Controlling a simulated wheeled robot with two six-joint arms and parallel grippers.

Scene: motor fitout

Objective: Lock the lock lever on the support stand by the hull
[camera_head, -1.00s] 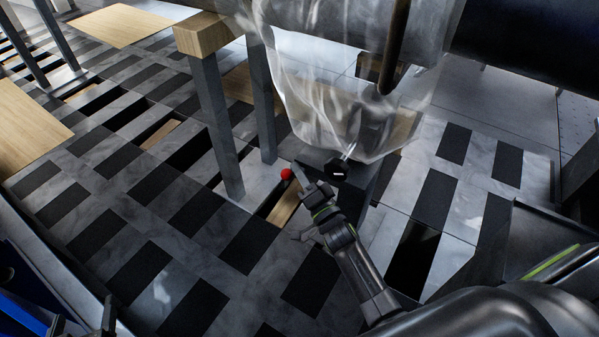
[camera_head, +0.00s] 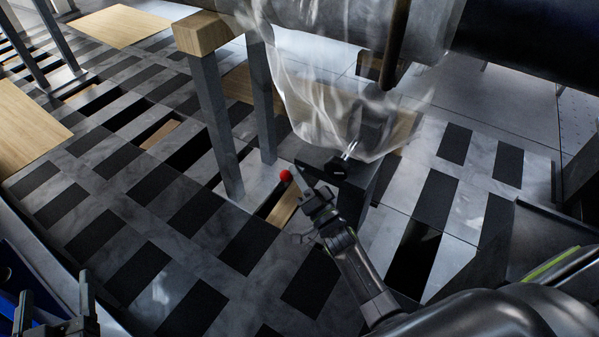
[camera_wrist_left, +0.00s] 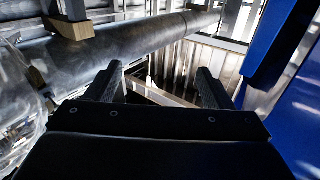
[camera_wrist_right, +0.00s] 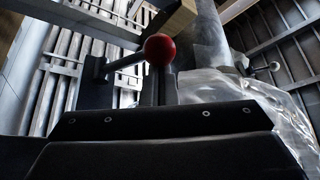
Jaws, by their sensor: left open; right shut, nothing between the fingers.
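The lock lever ends in a red ball knob (camera_head: 286,175), low beside the dark support stand (camera_head: 362,186). In the right wrist view the red knob (camera_wrist_right: 159,48) is just beyond my fingers, with a rod running left from it to a dark bracket. My right gripper (camera_head: 301,179) is shut and empty, just right of the knob; I cannot tell if it touches. Its fingers (camera_wrist_right: 159,90) partly overlap the knob's lower side in the wrist view. My left gripper (camera_head: 55,302) is open and empty at the lower left, far from the lever.
A dark cylindrical hull (camera_head: 530,40) crosses the top right. Grey posts with a wooden block (camera_head: 203,35) stand left of the lever. The patterned floor has open slots.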

